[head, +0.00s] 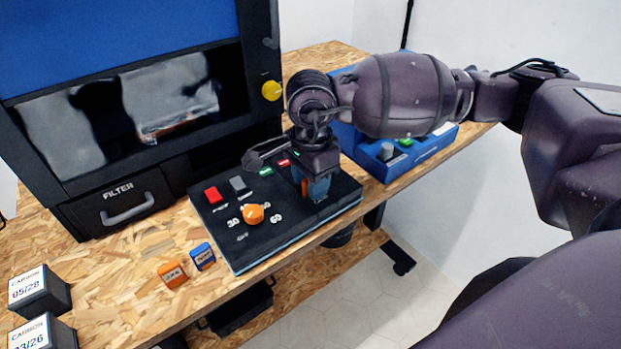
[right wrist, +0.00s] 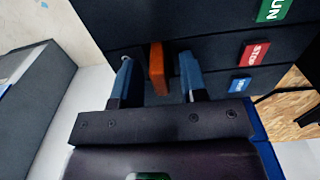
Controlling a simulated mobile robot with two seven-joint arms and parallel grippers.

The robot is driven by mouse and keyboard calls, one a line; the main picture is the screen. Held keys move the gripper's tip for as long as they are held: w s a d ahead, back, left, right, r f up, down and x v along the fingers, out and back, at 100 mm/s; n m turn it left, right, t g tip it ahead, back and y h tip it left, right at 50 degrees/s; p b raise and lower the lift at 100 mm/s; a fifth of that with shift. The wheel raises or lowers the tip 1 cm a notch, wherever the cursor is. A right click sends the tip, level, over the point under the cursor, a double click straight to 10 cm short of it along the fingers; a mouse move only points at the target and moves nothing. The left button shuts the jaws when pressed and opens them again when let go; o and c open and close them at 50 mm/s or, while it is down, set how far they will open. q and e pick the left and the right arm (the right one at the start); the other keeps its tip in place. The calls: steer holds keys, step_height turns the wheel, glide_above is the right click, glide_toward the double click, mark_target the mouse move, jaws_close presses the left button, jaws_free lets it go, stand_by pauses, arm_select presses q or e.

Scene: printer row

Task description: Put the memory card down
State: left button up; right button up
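My right gripper (head: 317,195) is over the right part of the black control panel, pointing down. In the right wrist view its two blue fingers (right wrist: 157,78) are apart, with an orange memory card (right wrist: 157,68) between them. The card stands on edge at the panel, and gaps show on both sides of it. I cannot tell how deep it sits in the panel. Two other small blocks lie on the wooden table: an orange one (head: 172,275) and a blue one (head: 203,257), both with labels. My left gripper is not in view.
The control panel (head: 232,248) carries an orange knob (head: 253,214), a red switch (head: 212,195) and small labels. A big printer with a filter drawer (head: 118,208) stands behind left. Black carbon boxes (head: 40,292) stand at front left.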

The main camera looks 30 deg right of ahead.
steer(key=shift+r, duration=0.2)
step_height(320, 180, up, 12)
steer(key=shift+b, duration=0.4)
steer(key=shift+f, duration=0.1)
steer(key=shift+s, duration=0.1)
stand_by(0.4)
